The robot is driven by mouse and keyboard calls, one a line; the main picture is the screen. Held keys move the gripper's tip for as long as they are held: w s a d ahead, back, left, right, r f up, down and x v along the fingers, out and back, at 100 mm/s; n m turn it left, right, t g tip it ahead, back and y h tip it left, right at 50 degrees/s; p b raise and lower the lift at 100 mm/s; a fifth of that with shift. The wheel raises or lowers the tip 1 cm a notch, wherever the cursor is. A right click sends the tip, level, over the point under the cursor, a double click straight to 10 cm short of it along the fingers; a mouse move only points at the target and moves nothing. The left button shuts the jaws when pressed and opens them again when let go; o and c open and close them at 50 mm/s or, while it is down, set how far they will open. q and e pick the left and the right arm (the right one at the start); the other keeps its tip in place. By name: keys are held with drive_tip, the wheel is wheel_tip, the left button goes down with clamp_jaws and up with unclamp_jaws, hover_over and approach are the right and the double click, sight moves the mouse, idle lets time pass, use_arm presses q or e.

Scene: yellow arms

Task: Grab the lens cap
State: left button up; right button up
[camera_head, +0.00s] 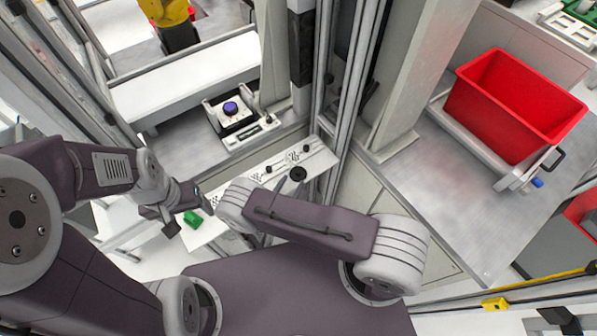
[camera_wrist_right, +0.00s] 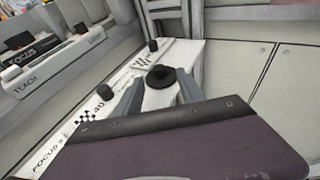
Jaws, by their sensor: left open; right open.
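A round black piece with a raised centre, which looks like the lens cap (camera_head: 298,174), is at the white printed panel in the head view. In the right wrist view the black cap (camera_wrist_right: 160,76) shows between the fingertips. My right gripper (camera_head: 290,184) is open, with its grey fingers on either side of the cap; it also shows in the right wrist view (camera_wrist_right: 160,88). I cannot tell whether the fingers touch it. My left gripper (camera_head: 188,208) is open and well to the left, beside a small green object (camera_head: 192,218).
The white panel (camera_wrist_right: 55,145) carries small black knobs (camera_wrist_right: 105,91). A fixture with a purple round top (camera_head: 231,108) stands on the metal surface behind. A pale post (camera_head: 418,75) and metal rails rise beyond the panel. A red bin (camera_head: 510,105) stands at the right.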

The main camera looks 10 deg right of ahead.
sight(299, 170)
drive_tip(key=x, duration=0.2)
drive_tip(key=p+x, duration=0.1)
drive_tip(key=x, duration=0.1)
drive_tip(key=shift+w+r, duration=0.1)
drive_tip(key=shift+r, duration=0.15)
drive_tip(key=shift+w+d+f, duration=0.25)
drive_tip(key=shift+w, duration=0.1)
drive_tip(key=shift+s+a+r, duration=0.15)
drive_tip(key=shift+s, duration=0.05)
drive_tip(key=c, duration=0.9)
clamp_jaws()
wheel_tip(299, 170, up, 5)
drive_tip(key=p, duration=0.5)
drive_tip(key=shift+s+r, duration=0.15)
drive_tip(key=shift+r, duration=0.1)
drive_tip(key=s+d+r+p, duration=0.5)
drive_tip(key=s+p, duration=0.4)
drive_tip(key=shift+s+d+r, duration=0.2)
drive_tip(key=shift+s+d, duration=0.15)
drive_tip(key=shift+s, duration=0.05)
